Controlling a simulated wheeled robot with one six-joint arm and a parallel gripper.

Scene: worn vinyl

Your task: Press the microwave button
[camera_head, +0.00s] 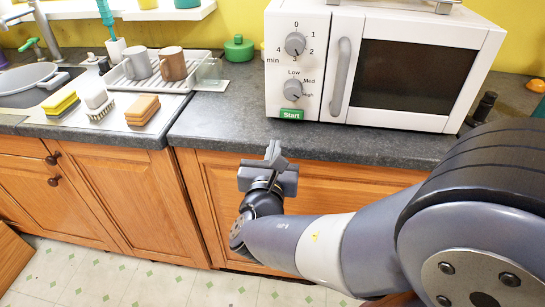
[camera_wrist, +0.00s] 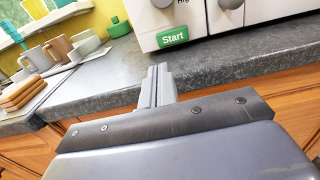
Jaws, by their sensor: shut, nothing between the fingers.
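A white microwave (camera_head: 385,65) stands on the grey counter, its door shut. Its green "Start" button (camera_head: 291,114) is at the lower left of the front panel, below two round dials. The button also shows large in the wrist view (camera_wrist: 173,37). My gripper (camera_head: 273,150) is shut and empty, in front of the counter's edge. In the wrist view the shut fingertips (camera_wrist: 157,72) point up toward the microwave, a little below and left of the button. They appear apart from it.
The grey counter (camera_head: 225,118) is clear in front of the microwave's left side. Wooden cabinets (camera_head: 130,195) are below. A dark bottle (camera_head: 484,106) is right of the microwave.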

